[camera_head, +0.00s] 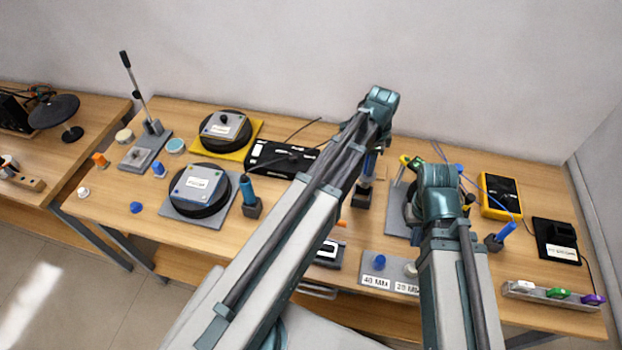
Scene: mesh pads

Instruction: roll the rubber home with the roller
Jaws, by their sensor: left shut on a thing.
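My left gripper (371,150) reaches down near the middle of the table, partly hidden by its own arm. It is shut on what looks like a blue-handled tool (369,166), upright over a dark block (363,197). I cannot tell whether this is the roller or whether it still touches the block. My right arm's wrist (440,195) is over a grey pad (398,215) with a dark round thing on it, mostly hidden. The right fingers are hidden behind the wrist. I cannot make out the rubber.
Another blue handle (247,188) stands in a dark block at left, and one (505,231) leans at right. Round black units sit on a grey mat (228,217) and a yellow mat (256,128). A yellow meter (500,196) and a button strip (553,296) are at right.

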